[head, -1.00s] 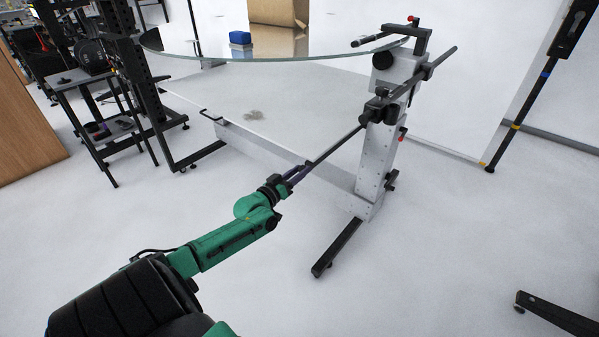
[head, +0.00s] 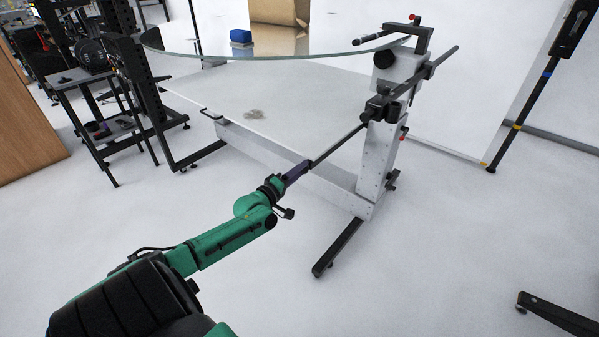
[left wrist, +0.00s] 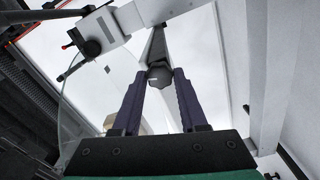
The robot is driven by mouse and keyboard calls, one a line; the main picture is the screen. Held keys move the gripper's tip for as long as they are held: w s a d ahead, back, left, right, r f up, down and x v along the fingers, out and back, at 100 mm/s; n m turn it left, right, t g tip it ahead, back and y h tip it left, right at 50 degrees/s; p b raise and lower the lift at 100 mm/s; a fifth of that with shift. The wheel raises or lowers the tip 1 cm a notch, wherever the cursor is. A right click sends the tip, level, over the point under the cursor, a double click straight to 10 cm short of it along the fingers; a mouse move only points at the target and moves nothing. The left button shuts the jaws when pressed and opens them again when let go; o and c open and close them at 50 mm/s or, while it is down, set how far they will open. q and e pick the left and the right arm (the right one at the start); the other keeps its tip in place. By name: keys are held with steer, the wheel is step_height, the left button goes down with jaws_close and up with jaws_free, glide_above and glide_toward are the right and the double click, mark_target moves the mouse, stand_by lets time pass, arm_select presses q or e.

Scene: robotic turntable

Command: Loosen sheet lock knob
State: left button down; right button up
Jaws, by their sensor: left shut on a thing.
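My left gripper (head: 308,165) reaches in from the lower left and is at the near end of a long dark bar (head: 340,143). In the left wrist view, its two purple fingers (left wrist: 161,73) are shut on a dark, rounded knob (left wrist: 160,78) at the end of this bar. In the head view the fingers hide the knob. The bar runs up to a black clamp (head: 381,108) on the white upright (head: 378,150) of the turntable. My right gripper is not in view.
The round glass top (head: 280,57) overhangs a white lower shelf (head: 255,108). A black foot (head: 337,248) reaches forward along the floor. The floor at front right is mostly clear.

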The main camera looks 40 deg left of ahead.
arm_select(q)
steer(key=shift+f+n, duration=0.1)
steer(key=shift+n, duration=0.7)
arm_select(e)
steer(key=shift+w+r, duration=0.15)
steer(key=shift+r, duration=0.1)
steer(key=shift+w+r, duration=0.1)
arm_select(q)
steer(key=shift+c, duration=2.4)
jaws_free()
